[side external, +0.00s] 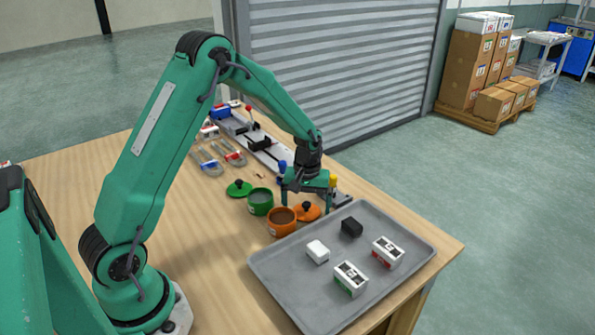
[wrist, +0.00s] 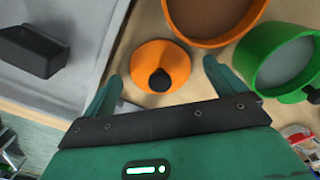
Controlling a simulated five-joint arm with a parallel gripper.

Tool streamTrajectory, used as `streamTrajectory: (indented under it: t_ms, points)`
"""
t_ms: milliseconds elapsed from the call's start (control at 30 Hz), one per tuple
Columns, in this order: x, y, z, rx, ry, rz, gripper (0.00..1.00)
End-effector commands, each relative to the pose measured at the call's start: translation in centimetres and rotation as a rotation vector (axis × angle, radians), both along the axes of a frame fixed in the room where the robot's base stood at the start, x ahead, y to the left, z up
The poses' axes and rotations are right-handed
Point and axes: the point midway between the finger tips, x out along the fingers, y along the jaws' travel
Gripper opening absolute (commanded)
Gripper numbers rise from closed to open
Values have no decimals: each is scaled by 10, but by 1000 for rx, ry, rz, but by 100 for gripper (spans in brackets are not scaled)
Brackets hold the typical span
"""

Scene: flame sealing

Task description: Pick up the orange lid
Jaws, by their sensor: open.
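The orange lid (side external: 307,211) lies on the table beside the orange pot (side external: 282,222), close to the grey tray's edge. In the wrist view the orange lid (wrist: 160,66) is a round disc with a dark knob, lying ahead of and between my two fingertips. My gripper (side external: 307,205) is open and empty, pointing down above the lid. In the wrist view my gripper's green fingers (wrist: 160,78) stand apart on either side of the lid. I cannot tell the exact height between fingertips and lid.
A green pot (side external: 260,202) and green lid (side external: 239,188) stand left of the orange pot. The grey tray (side external: 285,288) holds several small blocks, including a black one (side external: 351,227). A rail fixture (side external: 258,140) with clamps is behind.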

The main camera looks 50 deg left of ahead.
Motion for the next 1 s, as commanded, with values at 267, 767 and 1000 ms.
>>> streamTrajectory:
  t_ms: [267,767,1000]
  points:
    - [0,0,0,0,0,0,54]
    - [0,0,3,0,-1,0,48]
    - [1,0,22,1,-4,0,48]
